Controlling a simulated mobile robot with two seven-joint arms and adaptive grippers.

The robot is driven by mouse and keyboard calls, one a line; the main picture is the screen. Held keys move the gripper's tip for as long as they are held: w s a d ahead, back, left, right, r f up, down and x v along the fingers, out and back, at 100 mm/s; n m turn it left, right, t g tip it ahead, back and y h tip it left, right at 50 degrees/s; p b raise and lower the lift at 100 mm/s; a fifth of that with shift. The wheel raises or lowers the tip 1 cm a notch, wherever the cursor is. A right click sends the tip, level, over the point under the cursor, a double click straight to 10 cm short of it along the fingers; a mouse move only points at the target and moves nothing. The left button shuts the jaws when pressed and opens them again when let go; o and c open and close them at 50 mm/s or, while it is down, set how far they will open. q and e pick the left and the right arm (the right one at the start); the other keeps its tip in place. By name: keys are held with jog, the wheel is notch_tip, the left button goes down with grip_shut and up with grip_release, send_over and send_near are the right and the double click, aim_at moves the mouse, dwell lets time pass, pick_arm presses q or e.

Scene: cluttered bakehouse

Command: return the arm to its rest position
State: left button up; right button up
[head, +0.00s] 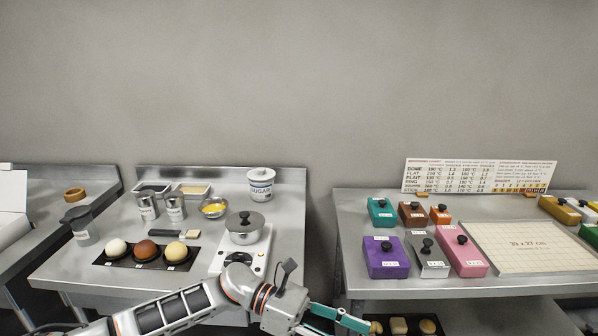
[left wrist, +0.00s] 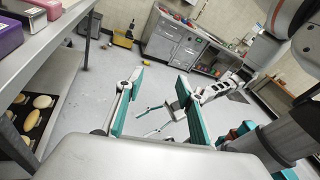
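My left arm comes in from the lower left of the head view and reaches right along the bottom edge. My left gripper (head: 348,329) is at the bottom, in front of the gap between the two benches; its lower part is cut off. In the left wrist view its teal-padded fingers (left wrist: 160,76) stand apart with nothing between them. Beyond them, over the floor, another white arm with a gripper (left wrist: 145,122) shows; it appears to be my right one, with its fingers apart and empty. The right arm is not in the head view.
The left bench holds a lidded pot (head: 244,232), a sugar canister (head: 261,188) and a dark tray (head: 107,262) of dough balls. The right bench holds coloured knobbed blocks (head: 386,262) and a marked mat (head: 500,232). Below it is a shelf of loaves (left wrist: 31,120). Open floor (left wrist: 105,65) lies beyond.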

pick_arm(q)
jog(key=w+a+f+n+t+y, duration=0.15)
jog(key=a+f+n+t, duration=0.3)
jog(key=n+t, duration=0.95)
jog(key=w+a+f+n+t+y, duration=0.1)
jog(key=w+a+f+n+t, duration=0.4)
jog(key=n, duration=1.6)
jog(key=s+a+f+n+g+y, duration=0.2)
jog(key=s+a+f+n+y, duration=0.8)
jog(key=s+a+f+n, duration=0.6)
jog(key=s+a+f, duration=0.2)
jog(key=a+f, duration=0.1)
jog(key=a, duration=0.2)
jog(key=shift+a+f+g, duration=0.3)
jog(key=shift+a, duration=0.05)
